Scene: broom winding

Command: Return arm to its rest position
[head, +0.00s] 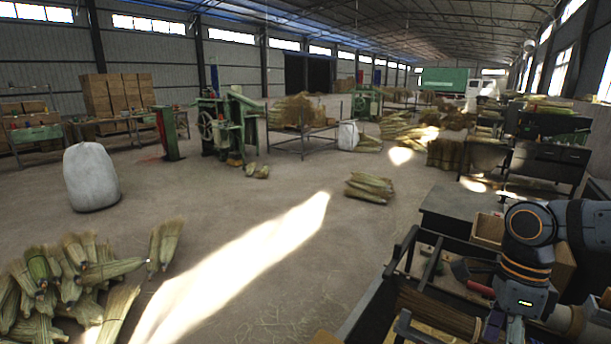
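My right arm comes in at the right edge, dark with orange rings at its joints. It bends down toward the workbench (352,322) at the lower right. My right gripper (493,327) is dark and low in the picture, close to a bundle of brown broom bristles (432,312) on the bench. Its fingers blend into the dark bench parts, so I cannot tell whether they are open or hold anything. My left arm and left gripper are not in view.
A dark metal frame (408,250) and a cardboard box (489,229) stand close to my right arm. Straw bundles (60,275) lie at the lower left, another pile (369,187) mid-floor. A white sack (91,178) stands left.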

